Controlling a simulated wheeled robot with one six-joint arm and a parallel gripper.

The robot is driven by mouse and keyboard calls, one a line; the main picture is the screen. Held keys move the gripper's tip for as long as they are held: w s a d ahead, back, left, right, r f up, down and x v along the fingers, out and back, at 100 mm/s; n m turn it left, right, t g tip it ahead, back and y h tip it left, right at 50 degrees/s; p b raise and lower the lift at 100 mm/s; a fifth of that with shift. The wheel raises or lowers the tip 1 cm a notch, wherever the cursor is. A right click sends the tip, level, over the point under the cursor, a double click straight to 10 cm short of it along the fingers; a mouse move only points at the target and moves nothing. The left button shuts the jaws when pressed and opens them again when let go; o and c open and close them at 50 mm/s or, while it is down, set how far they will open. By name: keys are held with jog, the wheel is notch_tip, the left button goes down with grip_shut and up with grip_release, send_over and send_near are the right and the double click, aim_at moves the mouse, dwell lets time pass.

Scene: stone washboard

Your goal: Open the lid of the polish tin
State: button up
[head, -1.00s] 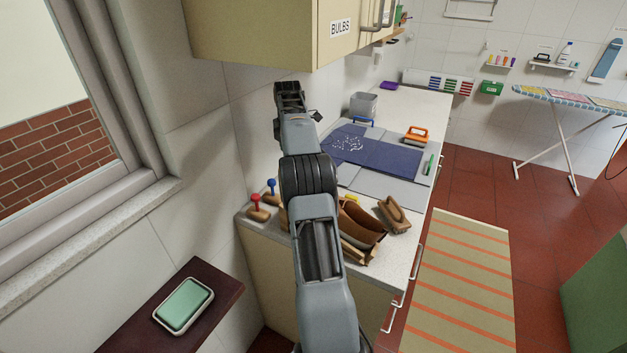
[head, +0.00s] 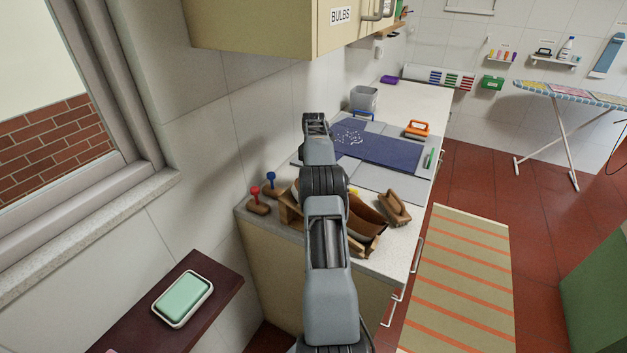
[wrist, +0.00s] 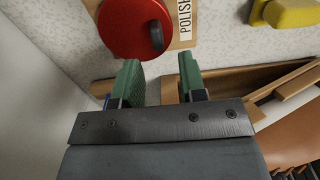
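The polish tin (wrist: 128,32) is a red round tin in the upper left of the wrist view, with a dark grey tab at its right edge. Beside it lies a wooden strip with a label (wrist: 184,18) reading "POLIS", cut off by the frame. My gripper (wrist: 158,75) has two green finger pads spread apart with nothing between them. The tin lies beyond the fingertips, a little left of their middle, apart from them. I cannot make out the tin in the head view, where my arm covers part of the counter.
A wooden box with brown leather (head: 368,216) and a brush (head: 395,207) stand near the counter's front end. Red-handled (head: 256,200) and blue-handled (head: 270,185) brushes stand at the left. A yellow object (wrist: 291,12) lies right of the tin. A cabinet (head: 260,30) overhangs the counter.

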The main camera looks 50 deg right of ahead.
jog(key=shift+f, duration=1.85)
jog(key=shift+c, duration=0.4)
grip_shut()
